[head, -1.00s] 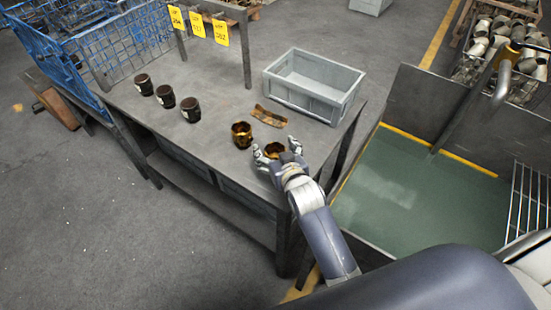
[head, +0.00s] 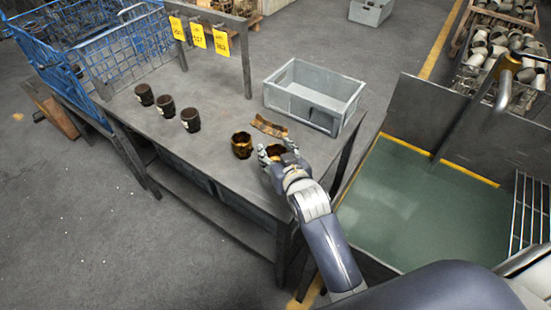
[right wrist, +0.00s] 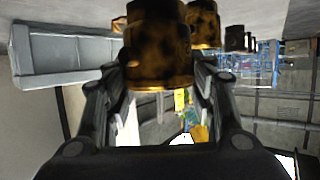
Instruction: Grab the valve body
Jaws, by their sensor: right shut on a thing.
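A brown-gold valve body (head: 276,152) stands at the table's front right corner, partly hidden by my right gripper (head: 279,156). In the right wrist view the same valve body (right wrist: 158,45) is between the fingers, and the right gripper (right wrist: 160,85) is shut on it. A second brown-gold valve body (head: 241,145) stands just left of it on the table; it also shows in the right wrist view (right wrist: 203,22). Three dark valve bodies stand in a row further left, the middle one (head: 165,107) among them. My left gripper is not in view.
A grey bin (head: 315,94) stands at the table's right back. A curved brown piece (head: 268,126) lies in front of it. Yellow tags (head: 198,35) hang from a rack at the back, beside a blue wire basket (head: 115,50). The table's (head: 205,155) front middle is clear.

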